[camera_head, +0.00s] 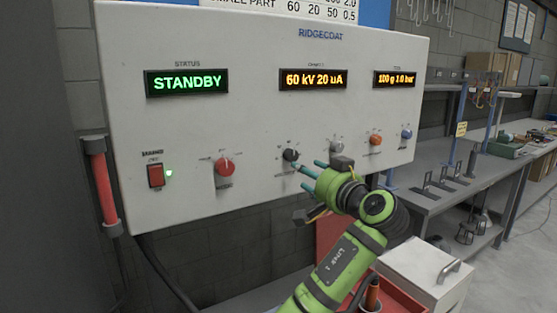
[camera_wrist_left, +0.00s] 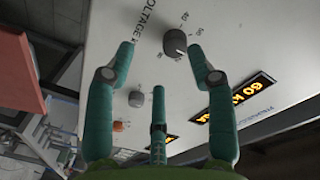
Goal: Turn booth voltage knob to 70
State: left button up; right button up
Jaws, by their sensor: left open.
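The dark grey voltage knob (camera_head: 290,155) sits on the white booth panel, below the amber display (camera_head: 313,78) reading "60 kV 20 uA". My left gripper (camera_head: 304,175), on a green arm with teal fingers, is just below and right of the knob, its fingers pointing at the panel. In the left wrist view the knob (camera_wrist_left: 175,43) shows between the tips of my spread left gripper (camera_wrist_left: 163,52). The word "VOLTAGE" and numbers such as 40 and 50 are printed around it. The fingers appear apart from the knob. My right gripper is not in view.
On the panel (camera_head: 260,35) are a green "STANDBY" display (camera_head: 187,81), a red switch (camera_head: 156,176), a red knob (camera_head: 224,166), a light grey knob (camera_head: 337,145), an orange knob (camera_head: 376,140) and a blue knob (camera_head: 406,132). A workbench (camera_head: 440,190) stands at the right.

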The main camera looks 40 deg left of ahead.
aim_at(294, 156)
pick_arm(q)
jog(key=a+r+p, duration=0.1)
jog(key=w+a+r+p, duration=0.1)
jog(key=shift+w+a+r+y, duration=0.1)
jog(key=shift+a+r+y, duration=0.15)
jog(key=shift+r+y, duration=0.05)
jog(key=x, duration=0.2)
jog(key=shift+w+a+f+p, duration=0.1)
jog(key=shift+a+f+p, duration=0.2)
jog(key=shift+p, duration=0.1)
jog(key=shift+w+a, duration=0.1)
jog(key=shift+a, duration=0.1)
jog(key=c, duration=1.1)
grip_shut()
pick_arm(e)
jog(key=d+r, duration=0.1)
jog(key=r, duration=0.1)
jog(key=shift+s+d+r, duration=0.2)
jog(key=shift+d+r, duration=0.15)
